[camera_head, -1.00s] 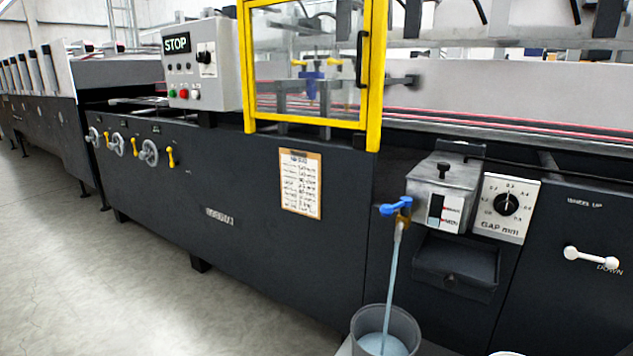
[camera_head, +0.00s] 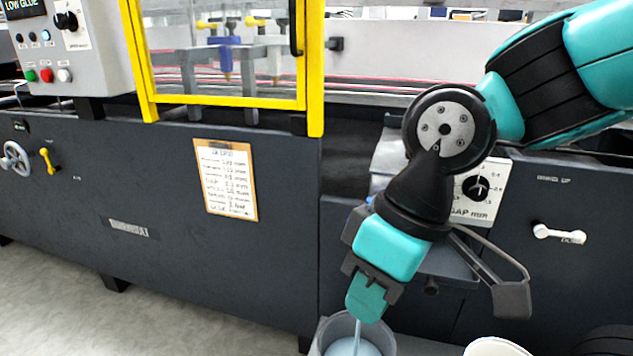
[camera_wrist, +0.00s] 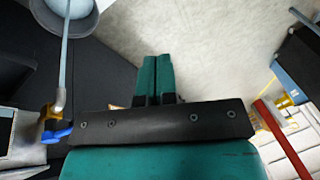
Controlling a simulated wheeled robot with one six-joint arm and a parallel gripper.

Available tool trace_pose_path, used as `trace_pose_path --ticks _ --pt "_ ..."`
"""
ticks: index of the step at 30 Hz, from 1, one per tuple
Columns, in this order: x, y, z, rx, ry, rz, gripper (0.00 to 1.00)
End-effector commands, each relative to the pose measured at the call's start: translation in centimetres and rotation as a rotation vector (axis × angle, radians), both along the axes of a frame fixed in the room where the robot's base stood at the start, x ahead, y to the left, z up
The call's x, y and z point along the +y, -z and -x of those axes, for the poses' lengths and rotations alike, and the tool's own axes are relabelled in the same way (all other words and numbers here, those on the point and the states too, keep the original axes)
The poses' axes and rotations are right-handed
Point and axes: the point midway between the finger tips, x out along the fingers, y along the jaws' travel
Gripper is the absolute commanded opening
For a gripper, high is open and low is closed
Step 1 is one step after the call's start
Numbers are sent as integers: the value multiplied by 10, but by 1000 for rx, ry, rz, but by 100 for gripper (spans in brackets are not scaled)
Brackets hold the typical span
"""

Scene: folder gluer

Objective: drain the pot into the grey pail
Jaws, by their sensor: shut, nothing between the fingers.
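The grey pail (camera_head: 322,338) stands on the floor at the bottom of the head view, with pale blue liquid inside. A thin pale stream (camera_head: 358,332) falls into it. My gripper (camera_head: 366,304) is shut and empty, pointing down in front of the stream and above the pail. The glue pot (camera_head: 388,158) is mostly hidden behind my arm; only its grey left part shows. In the wrist view the pail (camera_wrist: 92,22) is at the upper left and the stream (camera_wrist: 66,60) runs from the spout beside the blue valve handle (camera_wrist: 57,136). My shut fingers (camera_wrist: 155,78) are apart from the handle.
A yellow-framed guard (camera_head: 315,70) stands above the dark machine front. A clipboard (camera_head: 226,180) hangs left of my arm. The gap dial (camera_head: 482,187) and a white-knobbed lever (camera_head: 558,233) are to the right. A white round object (camera_head: 493,347) shows at the bottom edge.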

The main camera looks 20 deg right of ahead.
Motion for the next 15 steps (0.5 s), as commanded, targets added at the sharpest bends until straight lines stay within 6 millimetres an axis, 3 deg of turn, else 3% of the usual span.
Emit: trace_pose_path --ticks 1,7,15 --pt "-1 -20 -10 9 8 13 0" --pt "-3 -79 -71 58 43 109 0" --pt "-4 -126 -158 134 81 273 0"
